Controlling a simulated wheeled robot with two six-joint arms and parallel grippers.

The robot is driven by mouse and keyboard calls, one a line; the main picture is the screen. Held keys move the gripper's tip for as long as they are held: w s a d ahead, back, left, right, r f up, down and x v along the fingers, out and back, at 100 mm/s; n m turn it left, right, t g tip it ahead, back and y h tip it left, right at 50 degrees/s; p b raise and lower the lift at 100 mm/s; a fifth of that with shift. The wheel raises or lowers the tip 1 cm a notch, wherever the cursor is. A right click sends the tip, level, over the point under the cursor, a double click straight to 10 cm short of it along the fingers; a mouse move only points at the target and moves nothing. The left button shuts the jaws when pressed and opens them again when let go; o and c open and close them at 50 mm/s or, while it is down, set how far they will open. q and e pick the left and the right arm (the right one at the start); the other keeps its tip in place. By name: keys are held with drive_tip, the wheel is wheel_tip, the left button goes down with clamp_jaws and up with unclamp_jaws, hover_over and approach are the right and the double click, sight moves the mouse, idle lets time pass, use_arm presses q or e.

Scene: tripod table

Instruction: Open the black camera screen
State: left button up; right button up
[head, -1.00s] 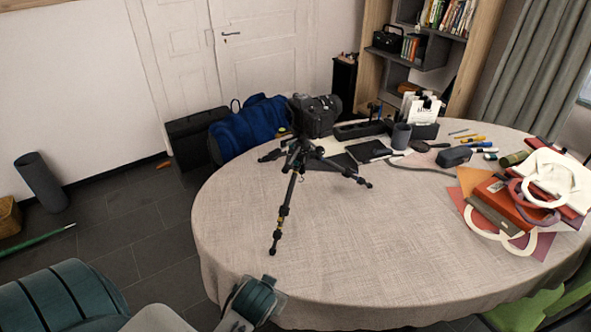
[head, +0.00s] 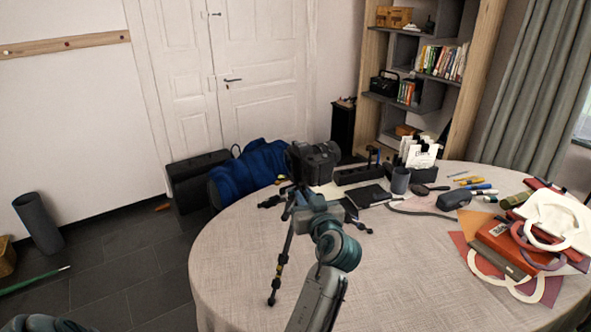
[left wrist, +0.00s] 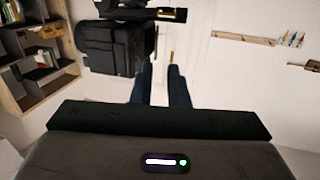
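The black camera (head: 314,160) sits on top of the tripod (head: 282,256), which stands on the round table. In the left wrist view the camera (left wrist: 112,48) is at the upper left, with a dark flat panel on the side facing me. I cannot tell where the screen's edge is or whether it is folded out. My left gripper (head: 298,194) is in front of and just below the camera in the head view. In the left wrist view its two dark fingers (left wrist: 160,68) are apart with a gap and nothing between them. They are beside the camera. My right gripper is not in view.
A blue bag (head: 250,172) is behind the camera. The table's front middle is clear.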

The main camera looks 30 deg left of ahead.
sight(292, 164)
use_arm(q)
drive_tip(key=w+a+p, duration=0.1)
drive_tip(key=w+a, duration=0.1)
drive_tip(key=w+a+r+p, duration=0.1)
drive_tip(key=w+a, duration=0.1)
drive_tip(key=a, duration=0.1)
drive_tip(key=w+a+r+p, duration=0.1)
drive_tip(key=w+a+p, duration=0.1)
drive_tip(key=w, duration=0.1)
drive_tip(key=shift+a+r, duration=0.15)
drive_tip(key=shift+a, duration=0.05)
drive_tip(key=shift+w+a, duration=0.3)
drive_tip(key=shift+a, duration=0.1)
clamp_jaws()
